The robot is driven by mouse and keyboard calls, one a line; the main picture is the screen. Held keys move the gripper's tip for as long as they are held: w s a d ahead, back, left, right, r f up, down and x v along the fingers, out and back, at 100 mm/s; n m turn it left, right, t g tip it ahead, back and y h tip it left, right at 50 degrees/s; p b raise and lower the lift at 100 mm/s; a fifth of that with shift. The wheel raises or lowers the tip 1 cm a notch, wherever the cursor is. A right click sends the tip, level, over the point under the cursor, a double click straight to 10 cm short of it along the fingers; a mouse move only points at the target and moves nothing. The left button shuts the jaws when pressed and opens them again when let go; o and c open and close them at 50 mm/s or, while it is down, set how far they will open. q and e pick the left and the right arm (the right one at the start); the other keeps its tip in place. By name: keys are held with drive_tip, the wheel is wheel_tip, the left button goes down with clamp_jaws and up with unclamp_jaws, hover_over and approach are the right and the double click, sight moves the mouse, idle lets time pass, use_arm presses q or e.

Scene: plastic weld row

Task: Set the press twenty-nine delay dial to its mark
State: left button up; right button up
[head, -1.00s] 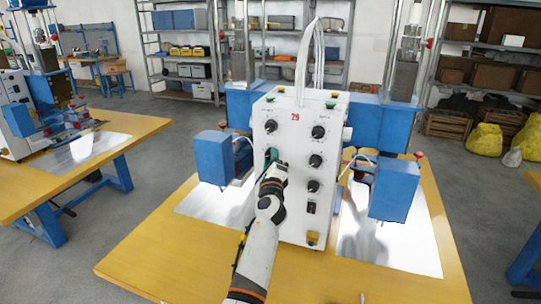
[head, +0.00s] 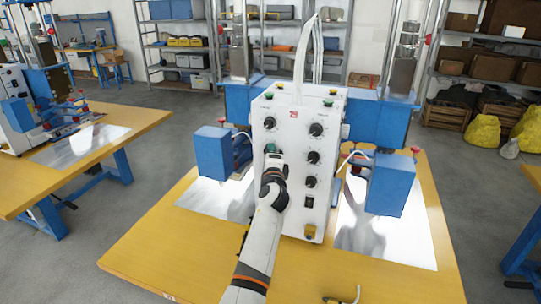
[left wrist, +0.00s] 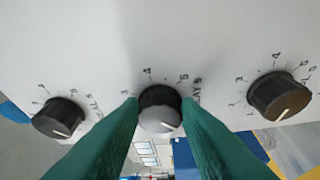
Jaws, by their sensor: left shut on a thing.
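The white control box (head: 288,185) of the press stands on the yellow table with a red number, probably 29, near its top. My left gripper (head: 271,150) reaches its front face at the left dial column. In the left wrist view its green fingers (left wrist: 160,106) are shut on a black dial (left wrist: 160,122) with a grey face, one finger on each side. A short white pointer line shows low on that face. Printed 4 and 5 and part of a label, seemingly ending "LAY s", show above it. The finger nearest covers other scale marks. My right gripper is not in view.
In the left wrist view, one black dial (left wrist: 58,118) sits to the left and another (left wrist: 280,97) to the right. Blue press heads (head: 213,152) and (head: 390,185) flank the box above shiny metal plates (head: 400,240). White cables (head: 303,55) rise from the box top.

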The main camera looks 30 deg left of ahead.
use_arm(q)
drive_tip(key=shift+f, duration=0.1)
drive_tip(key=o, duration=1)
drive_tip(key=shift+c, duration=0.2)
drive_tip(key=shift+s, duration=0.1)
drive_tip(key=b+v, duration=0.2)
drive_tip(key=v, duration=1)
